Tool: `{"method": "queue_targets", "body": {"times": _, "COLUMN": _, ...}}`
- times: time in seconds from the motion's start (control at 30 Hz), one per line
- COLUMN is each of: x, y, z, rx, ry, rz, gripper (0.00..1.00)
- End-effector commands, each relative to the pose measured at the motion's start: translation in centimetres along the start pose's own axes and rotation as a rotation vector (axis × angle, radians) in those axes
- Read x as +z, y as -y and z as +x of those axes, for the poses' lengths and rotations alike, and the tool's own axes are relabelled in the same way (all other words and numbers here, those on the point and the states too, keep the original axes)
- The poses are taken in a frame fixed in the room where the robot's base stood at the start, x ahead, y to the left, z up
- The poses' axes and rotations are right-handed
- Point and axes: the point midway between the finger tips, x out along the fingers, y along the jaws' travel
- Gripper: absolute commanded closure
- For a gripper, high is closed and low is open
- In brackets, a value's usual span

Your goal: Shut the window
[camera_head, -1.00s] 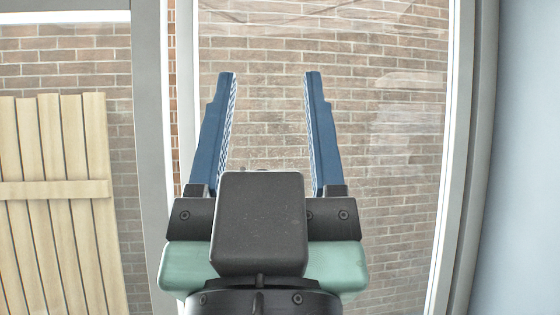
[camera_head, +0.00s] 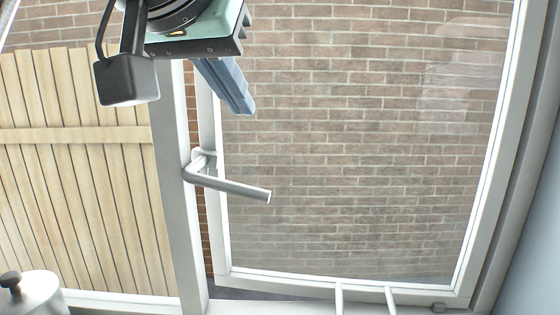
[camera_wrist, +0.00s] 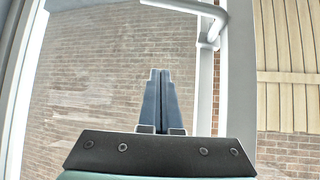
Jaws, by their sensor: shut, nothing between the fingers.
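The window (camera_head: 212,130) is a glass pane in a white frame, with a brick wall behind it. It stands ajar: a narrow strip of brick shows between its left edge and the fixed upright post (camera_head: 172,170), and a dark gap shows under its lower left corner. A grey lever handle (camera_head: 235,188) on the left edge points right; part of it also shows at the top of the wrist view (camera_wrist: 185,6). My gripper (camera_head: 245,110) is shut and empty, above the handle and apart from it. Its fingers also show together in the wrist view (camera_wrist: 160,74).
A wooden fence (camera_head: 75,165) stands outside behind the left pane. A light pot-like thing with a dark knob (camera_head: 38,293) is at the lower left. Two white bars (camera_head: 339,298) rise at the bottom edge. A pale wall (camera_head: 535,260) is at the right.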

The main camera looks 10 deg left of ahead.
Motion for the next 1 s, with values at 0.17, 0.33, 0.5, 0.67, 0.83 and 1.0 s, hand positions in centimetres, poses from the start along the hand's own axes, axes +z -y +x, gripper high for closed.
{"method": "queue_targets", "body": {"times": 0.17, "x": 1.6, "y": 2.2, "z": -1.8, "rx": -0.058, "ry": 0.120, "rz": -0.037, "gripper": 1.00}}
{"method": "queue_targets", "body": {"times": 0.33, "x": 2.0, "y": 2.5, "z": -1.0, "rx": -0.063, "ry": 0.140, "rz": -0.043, "gripper": 1.00}}
{"method": "queue_targets", "body": {"times": 0.5, "x": 2.3, "y": 2.7, "z": 1.9, "rx": -0.062, "ry": 0.140, "rz": -0.044, "gripper": 1.00}}
{"method": "queue_targets", "body": {"times": 0.67, "x": 2.8, "y": 2.9, "z": 5.4, "rx": -0.061, "ry": 0.139, "rz": -0.042, "gripper": 1.00}}
{"method": "queue_targets", "body": {"times": 0.83, "x": 3.5, "y": 3.1, "z": 7.5, "rx": -0.064, "ry": 0.133, "rz": -0.041, "gripper": 1.00}}
{"method": "queue_targets", "body": {"times": 1.0, "x": 5.1, "y": 2.8, "z": 6.2, "rx": -0.062, "ry": 0.133, "rz": -0.041, "gripper": 1.00}}
